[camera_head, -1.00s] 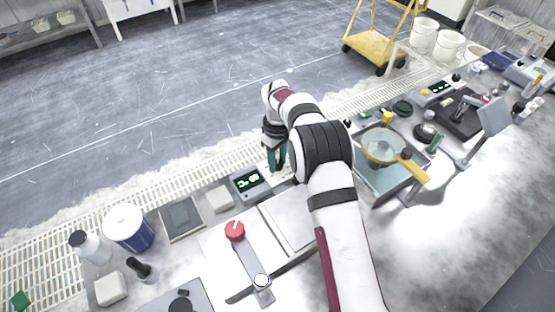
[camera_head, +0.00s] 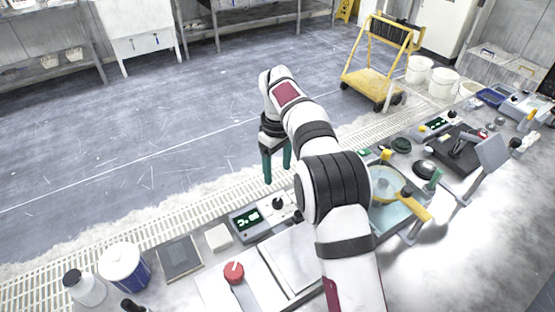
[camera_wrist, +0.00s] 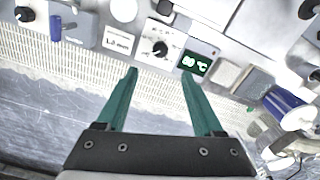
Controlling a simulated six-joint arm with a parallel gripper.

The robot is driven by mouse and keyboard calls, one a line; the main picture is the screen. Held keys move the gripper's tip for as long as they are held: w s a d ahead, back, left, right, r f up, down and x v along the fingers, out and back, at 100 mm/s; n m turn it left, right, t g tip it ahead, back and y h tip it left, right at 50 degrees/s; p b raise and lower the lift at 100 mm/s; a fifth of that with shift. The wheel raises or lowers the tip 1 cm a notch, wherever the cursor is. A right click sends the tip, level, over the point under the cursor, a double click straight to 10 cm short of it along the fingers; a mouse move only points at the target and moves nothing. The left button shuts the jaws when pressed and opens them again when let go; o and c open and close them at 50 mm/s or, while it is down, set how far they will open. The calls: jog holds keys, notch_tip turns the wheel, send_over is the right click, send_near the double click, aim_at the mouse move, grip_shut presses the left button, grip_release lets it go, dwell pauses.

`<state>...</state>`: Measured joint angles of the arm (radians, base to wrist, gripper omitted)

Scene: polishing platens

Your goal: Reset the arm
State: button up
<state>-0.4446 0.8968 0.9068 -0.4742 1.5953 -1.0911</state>
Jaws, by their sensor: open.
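My gripper (camera_head: 277,168) has two green fingers pointing down. It hangs above the floor-side edge of the bench, near the control panel with a green display (camera_head: 248,219). In the wrist view my gripper (camera_wrist: 158,78) is open, its fingers apart with nothing between them. The same control panel, with a black knob and lit display (camera_wrist: 196,62), shows beyond the fingertips.
A red knob (camera_head: 233,271), white block (camera_head: 219,237), grey plate (camera_head: 179,257) and blue-white tub (camera_head: 124,266) stand on the left bench. A yellow-rimmed sieve (camera_head: 385,184) is right of my arm. A yellow cart (camera_head: 374,85) stands behind on open floor (camera_head: 180,110).

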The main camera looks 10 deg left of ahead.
notch_tip(320, 180, up, 3)
jog(key=shift+r, duration=0.2)
jog(key=s+d+r+m+y, duration=0.1)
jog(key=s+d+r+m, duration=0.3)
jog(key=s+d, duration=0.3)
jog(key=s+d+r+m, duration=0.5)
jog(key=s+d, duration=0.2)
jog(key=s+d+f+m, duration=0.1)
jog(key=s+f+m, duration=0.1)
jog(key=s, duration=0.5)
jog(key=s+d+f+m, duration=0.2)
jog(key=s+m, duration=0.2)
jog(key=s, duration=0.3)
jog(key=s+d+f+m, duration=0.2)
jog(key=s, duration=0.5)
jog(key=shift+d+f+m+y, duration=0.25)
jog(key=shift+f+m+y, duration=0.15)
jog(key=shift+s, duration=0.1)
